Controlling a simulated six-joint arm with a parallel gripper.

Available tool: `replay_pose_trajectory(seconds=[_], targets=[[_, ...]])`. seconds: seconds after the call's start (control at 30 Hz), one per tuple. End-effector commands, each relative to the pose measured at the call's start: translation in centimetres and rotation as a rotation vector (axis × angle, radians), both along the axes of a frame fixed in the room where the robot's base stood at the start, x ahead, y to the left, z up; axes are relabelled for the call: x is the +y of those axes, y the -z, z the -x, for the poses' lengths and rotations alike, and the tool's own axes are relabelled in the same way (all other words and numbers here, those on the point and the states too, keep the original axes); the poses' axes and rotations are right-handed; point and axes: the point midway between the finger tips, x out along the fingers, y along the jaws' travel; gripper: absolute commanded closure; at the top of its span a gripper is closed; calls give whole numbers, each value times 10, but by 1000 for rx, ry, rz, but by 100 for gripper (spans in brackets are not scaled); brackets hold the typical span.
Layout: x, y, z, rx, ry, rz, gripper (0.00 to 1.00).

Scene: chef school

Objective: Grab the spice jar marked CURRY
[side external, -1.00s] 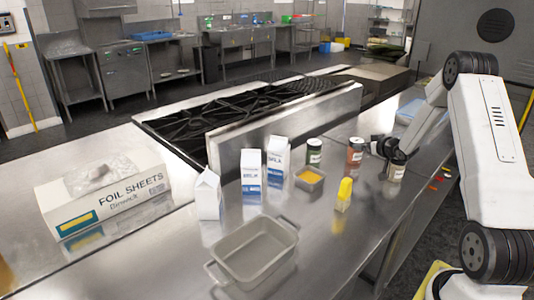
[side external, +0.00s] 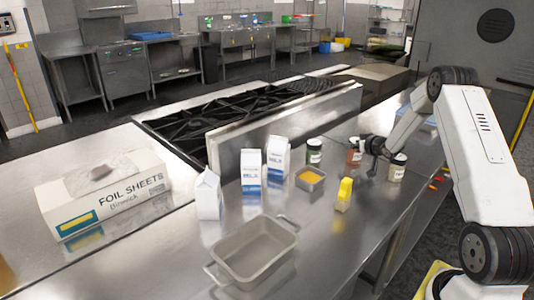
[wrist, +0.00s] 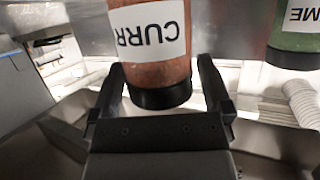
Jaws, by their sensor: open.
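The reddish-brown jar marked CURRY (wrist: 148,42) stands close in front of my gripper in the wrist view, its label upside down and partly cut off by the frame's top. Its black lid (wrist: 160,95) sits between the two fingers. My gripper (wrist: 163,70) is open, with one finger on each side of the jar. In the side view, my gripper (side external: 372,148) is at the middle jar of three, the reddish CURRY jar (side external: 353,152), and partly covers it.
A green jar with a label ending in ME (wrist: 296,30) stands to the right in the wrist view. In the side view, another jar (side external: 397,168) stands just right of my gripper. A yellow object (side external: 344,194), a small tin (side external: 310,186) and milk cartons (side external: 278,158) are nearby.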

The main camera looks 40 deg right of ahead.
Motion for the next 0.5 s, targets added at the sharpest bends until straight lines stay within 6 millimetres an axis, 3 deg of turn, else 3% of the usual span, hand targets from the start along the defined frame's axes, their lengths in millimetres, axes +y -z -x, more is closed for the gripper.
replay_pose_trajectory(seconds=[0.43,0.5], targets=[[0,0,0,0,0,0,0],[0,0,0,0,0,0,22]])
